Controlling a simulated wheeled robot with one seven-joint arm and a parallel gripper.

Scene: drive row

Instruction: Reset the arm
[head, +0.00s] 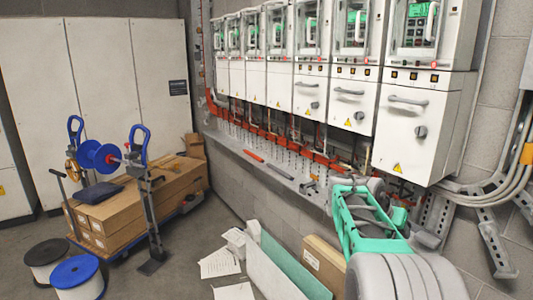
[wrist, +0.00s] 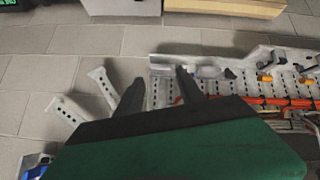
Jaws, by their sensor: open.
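My arm shows in the head view at the lower right, with grey and green links reaching up toward the shelf below the white cabinets. The end of the arm is partly hidden behind its own links there. In the wrist view my gripper (wrist: 160,86) shows two dark fingers spread apart with nothing between them. I cannot tell how far the fingers are from the shelf.
A row of white drive cabinets (head: 350,103) hangs on the right wall. The perforated shelf (head: 262,158) below carries red bars and loose tools. A cart with cardboard boxes (head: 150,200) and cable reels (head: 77,277) stand at left. Panels and papers (head: 220,263) lie on the floor.

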